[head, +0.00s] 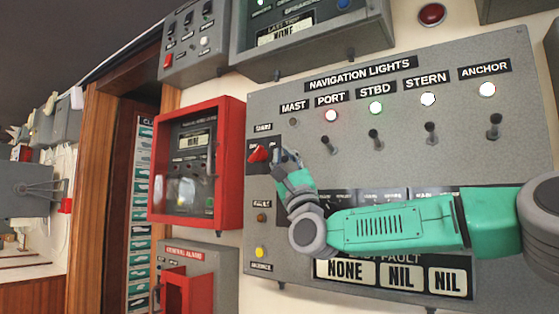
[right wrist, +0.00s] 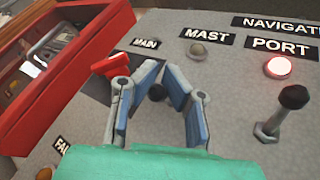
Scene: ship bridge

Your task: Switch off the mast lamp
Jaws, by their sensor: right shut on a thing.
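The grey navigation lights panel (head: 400,80) carries a row of lamps with switches below. The mast lamp (head: 294,122) looks dull and unlit; it also looks dull in the right wrist view (right wrist: 198,51). My right gripper (head: 285,158) is at the mast switch, under the mast lamp and right of the red main switch (head: 259,154). In the right wrist view my fingers (right wrist: 158,95) are closed in around the dark tip of the mast switch (right wrist: 157,92). The rest of its lever is hidden, so its position cannot be told. My left gripper is not in view.
The port switch (head: 333,145) stands just right of my gripper. A red-framed box (head: 240,150) juts out on the left.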

